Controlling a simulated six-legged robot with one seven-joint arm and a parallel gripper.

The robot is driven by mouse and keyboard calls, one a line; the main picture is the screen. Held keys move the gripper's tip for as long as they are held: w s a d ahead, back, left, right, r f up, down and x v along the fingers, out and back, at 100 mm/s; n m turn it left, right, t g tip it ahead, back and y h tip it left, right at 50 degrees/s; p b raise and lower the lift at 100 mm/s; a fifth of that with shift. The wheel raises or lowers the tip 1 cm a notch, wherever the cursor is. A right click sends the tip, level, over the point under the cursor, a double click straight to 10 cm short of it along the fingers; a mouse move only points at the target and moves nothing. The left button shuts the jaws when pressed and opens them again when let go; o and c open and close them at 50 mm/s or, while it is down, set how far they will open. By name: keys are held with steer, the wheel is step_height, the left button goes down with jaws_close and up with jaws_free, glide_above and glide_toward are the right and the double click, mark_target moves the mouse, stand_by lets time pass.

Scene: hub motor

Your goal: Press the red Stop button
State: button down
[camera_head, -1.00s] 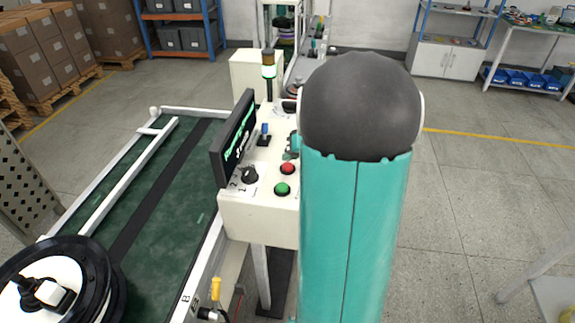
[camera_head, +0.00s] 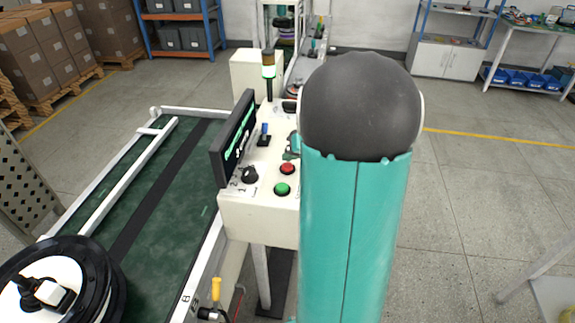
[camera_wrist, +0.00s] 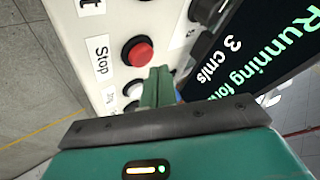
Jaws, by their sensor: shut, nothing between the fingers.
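The red Stop button (camera_head: 287,168) sits on the top of a white control box (camera_head: 262,212), behind a green button (camera_head: 282,189). In the wrist view the red button (camera_wrist: 138,52) stands in a black ring beside a "Stop" label (camera_wrist: 101,58). My gripper (camera_wrist: 158,74) is shut and empty, its green fingertips just below and right of the red button in the picture. I see a gap in the picture between tips and button, but cannot tell the height. In the head view my arm hides most of the gripper.
A black screen (camera_wrist: 255,45) reading "Running" and "3 cm/s" stands close to the fingers. A black rotary knob (camera_head: 250,175) and a blue-topped switch (camera_head: 264,132) share the box. A green conveyor (camera_head: 165,225) lies left, with a hub motor (camera_head: 75,255) at its near end.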

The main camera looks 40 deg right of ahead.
mark_target(291, 167)
steer(key=shift+f, duration=0.1)
steer(key=shift+f, duration=0.35)
steer(key=shift+f, duration=0.55)
stand_by(0.9)
steer(key=shift+r, duration=1)
steer(key=shift+r, duration=2.5)
